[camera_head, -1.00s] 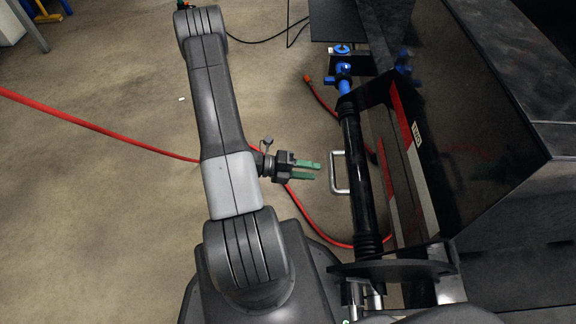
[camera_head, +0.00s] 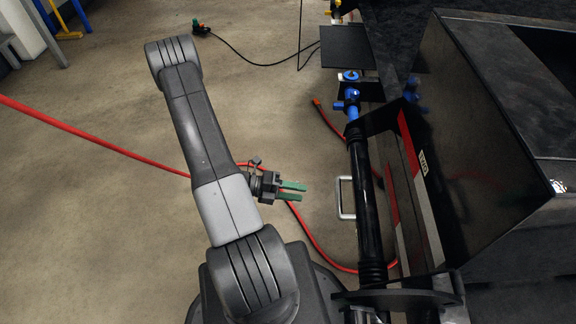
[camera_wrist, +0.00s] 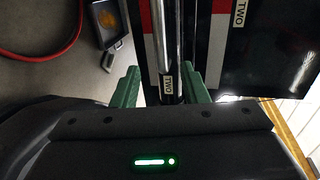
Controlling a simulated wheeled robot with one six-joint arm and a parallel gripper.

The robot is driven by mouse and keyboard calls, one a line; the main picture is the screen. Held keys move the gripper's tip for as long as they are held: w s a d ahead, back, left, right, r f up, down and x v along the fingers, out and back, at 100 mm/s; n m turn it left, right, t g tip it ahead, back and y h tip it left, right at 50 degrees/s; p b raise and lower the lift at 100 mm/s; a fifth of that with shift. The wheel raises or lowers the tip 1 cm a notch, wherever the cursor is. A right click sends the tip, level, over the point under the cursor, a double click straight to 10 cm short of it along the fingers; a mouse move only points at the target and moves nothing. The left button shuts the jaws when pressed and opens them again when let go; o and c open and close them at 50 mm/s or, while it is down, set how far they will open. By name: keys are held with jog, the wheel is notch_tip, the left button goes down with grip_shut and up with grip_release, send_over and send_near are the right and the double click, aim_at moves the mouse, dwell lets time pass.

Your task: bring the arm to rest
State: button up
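My gripper (camera_head: 291,191) has two green fingers and is open, with a gap between them and nothing held. In the head view it points right, toward a silver handle (camera_head: 345,198) beside a black cylinder, and stays apart from it. My arm is folded, with its grey links running up to the left and back down.
A dark trailer frame (camera_head: 485,120) with a red and white stripe fills the right side. Blue fittings (camera_head: 351,103) top the black cylinder (camera_head: 364,200). A red hose (camera_head: 90,136) crosses the floor behind my arm. A black cable (camera_head: 255,63) lies farther back.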

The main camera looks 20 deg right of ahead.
aim_at(338, 197)
jog(key=shift+b+x, duration=1.6)
jog(key=shift+x, duration=5.1)
jog(key=shift+w+a+r, duration=0.1)
